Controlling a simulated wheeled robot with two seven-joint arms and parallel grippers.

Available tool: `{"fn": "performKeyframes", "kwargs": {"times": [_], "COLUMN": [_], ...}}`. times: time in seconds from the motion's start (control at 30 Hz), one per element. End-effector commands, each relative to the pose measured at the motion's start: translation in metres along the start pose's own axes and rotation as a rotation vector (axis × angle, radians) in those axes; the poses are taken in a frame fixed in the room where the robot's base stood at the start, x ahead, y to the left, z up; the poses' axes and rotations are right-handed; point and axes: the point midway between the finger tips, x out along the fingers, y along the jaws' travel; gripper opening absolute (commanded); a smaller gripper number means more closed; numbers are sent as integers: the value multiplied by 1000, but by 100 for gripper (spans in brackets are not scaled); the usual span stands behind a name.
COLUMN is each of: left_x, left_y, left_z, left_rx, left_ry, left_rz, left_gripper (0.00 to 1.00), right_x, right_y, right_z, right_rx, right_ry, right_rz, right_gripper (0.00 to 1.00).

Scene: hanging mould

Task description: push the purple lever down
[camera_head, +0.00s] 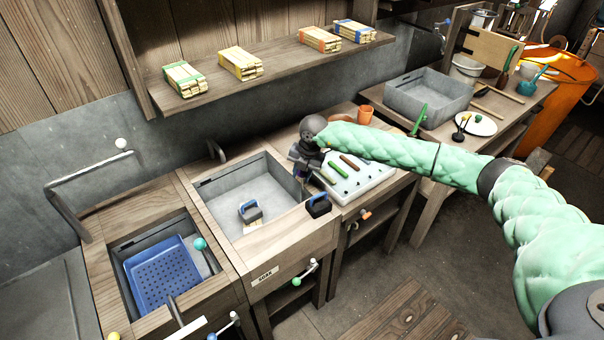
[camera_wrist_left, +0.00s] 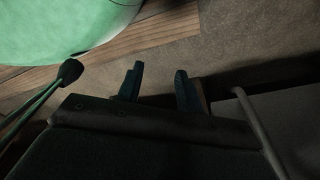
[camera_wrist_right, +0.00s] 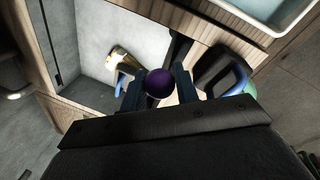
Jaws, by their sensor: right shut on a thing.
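The purple lever shows its round purple knob (camera_wrist_right: 159,83) in the right wrist view, between the two fingers of my right gripper (camera_wrist_right: 160,90). The gripper is shut on the knob. The lever's shaft is mostly hidden by the knob and fingers. In the head view my right gripper (camera_head: 308,178) is at the right rim of the grey soak basin (camera_head: 222,193), and the purple knob is hidden there. My left gripper (camera_wrist_left: 158,84) shows only in the left wrist view. Its fingers are apart with nothing between them.
A white tray (camera_head: 372,180) with several tools lies to the right. A blue perforated basket (camera_head: 162,273) is at left. A shelf (camera_head: 270,65) hangs above.

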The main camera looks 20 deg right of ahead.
Motion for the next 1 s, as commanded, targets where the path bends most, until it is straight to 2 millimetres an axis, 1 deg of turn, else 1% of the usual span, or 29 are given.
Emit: {"fn": "performKeyframes", "kwargs": {"times": [0.03, 0.1, 0.13, 0.43, 0.57, 0.7, 0.9, 1.0], "left_x": [1, 1, 1, 2, 6, 0, -15, -22], "left_y": [0, 0, 0, -1, 0, 2, 8, 11], "left_z": [0, 0, 0, -2, -2, -31, -50, -56], "left_rx": [0, 0, 0, 0, -1, 0, -8, -11], "left_ry": [0, 0, 0, 2, -3, 23, 11, 4], "left_rz": [0, 0, 0, -1, 0, 1, 8, 12], "left_gripper": [36, 36, 36, 36, 36, 36, 36, 36], "right_x": [5, 5, 5, 2, -5, -24, -48, -59], "right_y": [-3, -3, -2, -2, -2, -2, -2, -2], "right_z": [-2, -2, -2, -1, -1, 0, 0, 0], "right_rx": [0, 0, 0, 0, 0, -1, -1, 0], "right_ry": [4, 4, 4, 2, 2, 1, 2, 2], "right_rz": [-6, -6, -5, -3, -3, -2, -2, -4], "right_gripper": [34, 48, 50, 50, 50, 50, 50, 50]}}
